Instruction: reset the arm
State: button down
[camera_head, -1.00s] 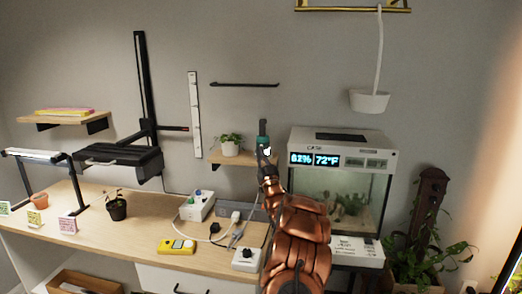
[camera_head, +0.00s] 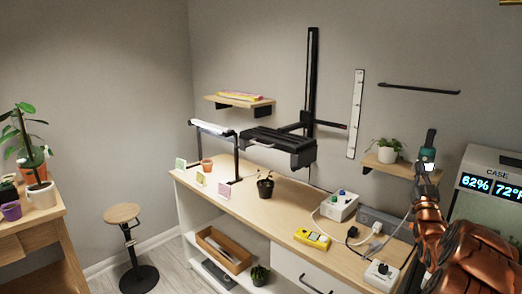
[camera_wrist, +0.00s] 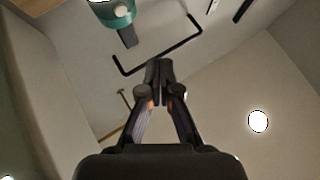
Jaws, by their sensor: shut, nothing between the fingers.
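My copper arm enters at the right edge of the head view. My gripper (camera_head: 426,172) is small there, in front of the right end of the small wall shelf. In the wrist view, my gripper (camera_wrist: 159,72) has its dark fingers together, with nothing between them. A teal bottle-like thing with a dark top (camera_head: 428,150) shows just above the gripper in the head view. It appears upside down in the wrist view (camera_wrist: 115,14), apart from the fingertips.
The wall shelf (camera_head: 376,160) holds a potted plant (camera_head: 388,147). The aquarium (camera_head: 490,180) is close at right. The bench (camera_head: 285,222) carries a white socket box (camera_head: 340,206), a yellow device (camera_head: 312,238) and cables. A stool (camera_head: 124,213) stands at left, with open floor nearby.

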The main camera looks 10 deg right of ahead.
jog(key=w+a+f+g+y, duration=0.1)
jog(key=w+a+g+y, duration=0.15)
jog(key=a, duration=0.45)
jog(key=w+a+g+y, duration=0.2)
jog(key=w+a+g, duration=0.15)
jog(key=a, duration=0.45)
jog(key=s+a+f+n+g+y+p, duration=0.1)
jog(key=s+a+f+g, duration=0.25)
jog(key=a, duration=0.35)
jog(key=s+a+f+n+g+y, duration=0.1)
jog(key=s+a+f+g+y, duration=0.1)
jog(key=s+a, duration=0.45)
jog(key=s+a+f+n+g+y+p, duration=0.1)
jog(key=s+a+f+g, duration=0.15)
jog(key=a, duration=0.55)
jog(key=s+a+f+g, duration=0.1)
jog(key=s+a+g, duration=0.2)
jog(key=s, duration=1)
jog(key=s+a+f+n+g+y, duration=0.1)
jog(key=s+a+g, duration=0.3)
jog(key=s, duration=1)
jog(key=s+a+f+g, duration=0.2)
jog(key=s+a, duration=0.4)
jog(key=s, duration=0.7)
jog(key=shift+s+a+n+g+y, duration=0.3)
jog(key=shift+s+a+g+y, duration=0.05)
jog(key=shift+g, duration=0.55)
jog(key=shift+d+f, duration=0.1)
